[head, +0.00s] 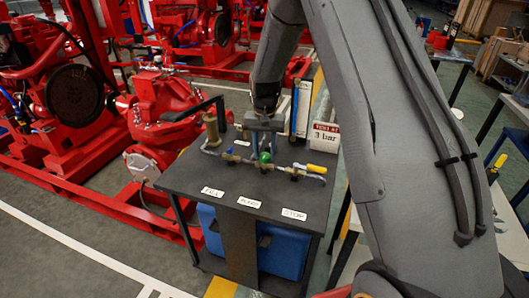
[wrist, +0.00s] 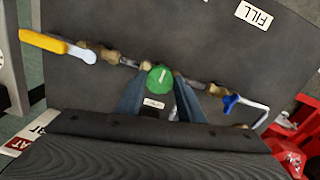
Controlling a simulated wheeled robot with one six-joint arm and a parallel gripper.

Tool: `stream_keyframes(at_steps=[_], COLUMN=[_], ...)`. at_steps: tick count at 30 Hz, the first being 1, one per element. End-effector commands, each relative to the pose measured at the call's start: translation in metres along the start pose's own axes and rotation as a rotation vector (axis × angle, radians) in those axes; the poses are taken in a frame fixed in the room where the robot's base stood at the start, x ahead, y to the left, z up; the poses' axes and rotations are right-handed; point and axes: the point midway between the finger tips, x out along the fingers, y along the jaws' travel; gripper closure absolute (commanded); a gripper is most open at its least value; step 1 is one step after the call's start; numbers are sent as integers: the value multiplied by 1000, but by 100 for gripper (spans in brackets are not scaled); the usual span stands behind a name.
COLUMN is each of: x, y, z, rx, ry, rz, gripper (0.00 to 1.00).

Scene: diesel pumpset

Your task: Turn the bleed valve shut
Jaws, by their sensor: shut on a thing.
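The green round knob (head: 265,157), which I take to be the bleed valve, sits mid-way along a pipe run on the dark bench top. It also shows in the wrist view (wrist: 160,78), with a pale mark on its face. My gripper (head: 265,146) reaches down from above. In the wrist view my gripper (wrist: 161,82) has one finger on each side of the knob, shut on it. The fingers hide part of the pipe beside the knob. A label (head: 249,202) in front of the knob seems to read BLEED.
A yellow-handled valve (head: 316,168) is right of the knob and a blue-handled one (head: 230,154) left. FILL (head: 212,191) and STOP (head: 293,214) labels lie on the bench (head: 190,172). A sign (head: 325,136) reads "VENT AT 3 bar". A red pump (head: 165,110) stands left; the bench front is clear.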

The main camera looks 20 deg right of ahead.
Motion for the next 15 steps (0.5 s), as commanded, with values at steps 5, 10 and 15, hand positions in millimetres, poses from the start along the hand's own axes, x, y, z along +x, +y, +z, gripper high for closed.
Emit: stream_keyframes(at_steps=[5,10,15], x=[-2,-2,-1], y=[-1,-1,-1], z=[-1,-1,-1], rx=[10,10,9], ry=[4,4,3], rz=[-2,-2,-2], gripper=[88,88,50])
